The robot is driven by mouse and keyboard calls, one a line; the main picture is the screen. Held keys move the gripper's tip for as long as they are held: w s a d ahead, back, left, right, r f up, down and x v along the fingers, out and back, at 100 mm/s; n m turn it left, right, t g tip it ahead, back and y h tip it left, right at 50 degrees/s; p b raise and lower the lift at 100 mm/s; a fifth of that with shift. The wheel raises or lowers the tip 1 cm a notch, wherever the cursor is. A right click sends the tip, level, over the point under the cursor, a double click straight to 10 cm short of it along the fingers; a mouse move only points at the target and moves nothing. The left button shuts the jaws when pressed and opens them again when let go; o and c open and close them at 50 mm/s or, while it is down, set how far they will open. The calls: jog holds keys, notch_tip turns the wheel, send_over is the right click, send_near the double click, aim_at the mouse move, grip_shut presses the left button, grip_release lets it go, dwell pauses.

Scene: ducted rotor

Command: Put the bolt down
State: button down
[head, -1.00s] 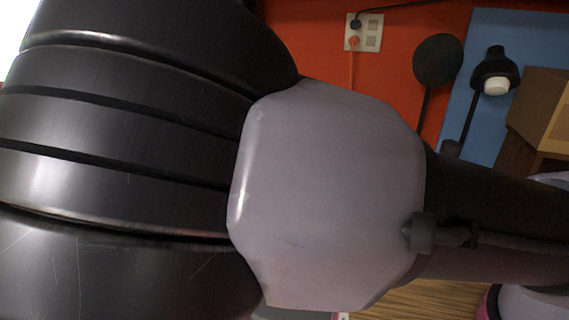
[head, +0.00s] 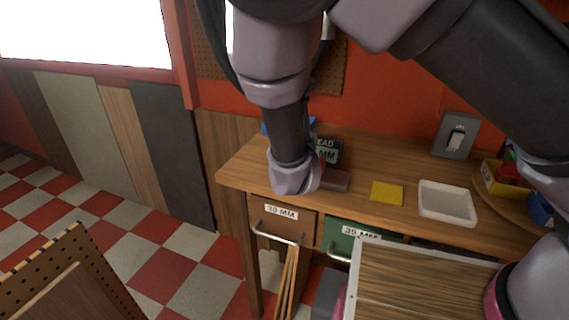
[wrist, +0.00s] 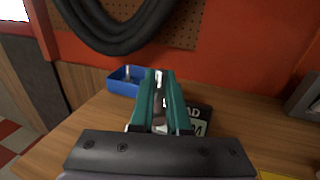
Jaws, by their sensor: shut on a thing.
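My gripper (wrist: 160,78) shows in the wrist view with its teal fingers close together around a shiny metal bolt (wrist: 159,100). Only part of the bolt shows between the fingers. The fingers are over the wooden workbench (wrist: 85,125), pointing toward the back wall; their exact height above it is unclear. A blue tray (wrist: 121,83) is just left of the fingertips, with a small metal piece standing up in it. In the head view my wrist hides the fingers and the bolt.
A dark sign (head: 327,150) with white lettering stands close beside my wrist. A yellow pad (head: 387,193) and a white tray (head: 446,203) lie to the right on the bench. Labelled drawers (head: 283,222) are below. The bench between the pad and tray is clear.

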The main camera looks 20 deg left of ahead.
jog(key=f, duration=0.5)
jog(key=shift+a+f, duration=0.15)
jog(key=shift+a, duration=0.05)
jog(key=shift+f, duration=2.25)
jog(key=shift+f, duration=0.15)
jog(key=c, duration=0.9)
grip_release()
